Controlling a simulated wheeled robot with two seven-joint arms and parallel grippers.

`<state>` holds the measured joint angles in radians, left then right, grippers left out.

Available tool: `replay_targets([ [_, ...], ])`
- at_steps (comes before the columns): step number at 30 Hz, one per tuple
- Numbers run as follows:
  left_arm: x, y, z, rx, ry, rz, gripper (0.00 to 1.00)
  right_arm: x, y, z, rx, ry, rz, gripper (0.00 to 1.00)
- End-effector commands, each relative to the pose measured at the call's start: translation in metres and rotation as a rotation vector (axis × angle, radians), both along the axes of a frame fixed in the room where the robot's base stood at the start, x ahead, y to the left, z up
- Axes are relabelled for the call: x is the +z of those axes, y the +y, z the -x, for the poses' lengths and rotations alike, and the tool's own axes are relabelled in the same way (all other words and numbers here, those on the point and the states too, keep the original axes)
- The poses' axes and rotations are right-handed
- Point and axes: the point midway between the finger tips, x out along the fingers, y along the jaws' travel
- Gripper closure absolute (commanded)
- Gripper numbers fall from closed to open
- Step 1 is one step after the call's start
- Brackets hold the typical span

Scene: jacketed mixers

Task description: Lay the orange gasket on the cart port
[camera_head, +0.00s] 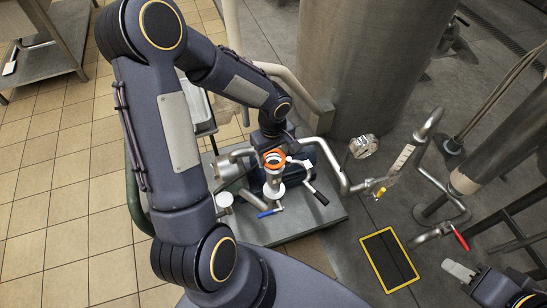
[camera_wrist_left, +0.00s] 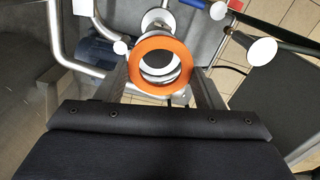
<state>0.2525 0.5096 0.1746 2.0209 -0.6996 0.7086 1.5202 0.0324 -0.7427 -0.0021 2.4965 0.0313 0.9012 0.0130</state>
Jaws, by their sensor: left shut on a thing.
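My left gripper (camera_head: 273,150) is shut on the orange gasket (camera_head: 268,164), a flat ring held roughly level over the cart port (camera_head: 273,177). The port is an upright pale metal fitting on the cart. In the left wrist view the gasket (camera_wrist_left: 160,42) sits between the fingers of my left gripper (camera_wrist_left: 160,80). A pale round rim shows through its hole, slightly off centre. Whether the gasket touches the port is unclear. My right gripper (camera_head: 460,271) is at the lower right, away from the cart; its jaws are not clear.
The grey cart (camera_head: 315,222) carries pipes, a blue-handled valve (camera_head: 270,212) and a black handle (camera_head: 318,195) close to the port. A large steel tank (camera_head: 360,60) stands behind. Pipework with a red handle (camera_head: 461,239) is at right. A yellow-edged black mat (camera_head: 389,260) lies on the floor.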

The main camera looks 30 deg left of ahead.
Motion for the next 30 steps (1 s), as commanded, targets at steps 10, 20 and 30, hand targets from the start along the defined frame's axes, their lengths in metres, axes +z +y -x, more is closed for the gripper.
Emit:
replay_targets([
  [10,-0.037,0.0,-0.004,-0.001,0.001,0.0,0.6,-0.004,0.0,0.0,0.0,0.0,0.0,0.64],
  [20,-0.04,0.0,-0.004,-0.001,0.0,-0.001,0.6,-0.009,0.0,0.0,0.0,0.0,0.0,0.64],
  [30,-0.038,0.0,-0.004,-0.001,0.0,0.0,0.17,-0.007,0.0,0.0,0.0,0.0,0.0,0.64],
])
